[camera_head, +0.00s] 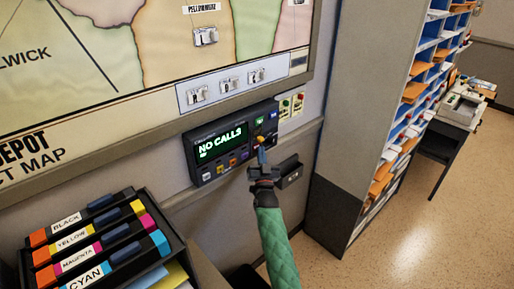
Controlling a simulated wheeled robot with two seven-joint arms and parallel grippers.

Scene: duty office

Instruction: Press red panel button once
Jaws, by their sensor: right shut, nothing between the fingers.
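A dark wall panel (190,146) has a lit green display reading "NO CALLS". Small coloured buttons run along its lower edge and up its right side; they are too small to tell exactly which is the red panel button. My right gripper (262,155) is shut and empty, at the end of a green-sleeved arm. Its fingertips are just in front of the panel's lower right part and hide some of it. I cannot tell whether they touch it. My left gripper is not in view.
A switch plate (291,104) with red and green parts is on the wall right of the panel. A rack of labelled colour cartridges (97,244) stands lower left. A tall pigeonhole shelf (362,110) stands right, with open floor beyond.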

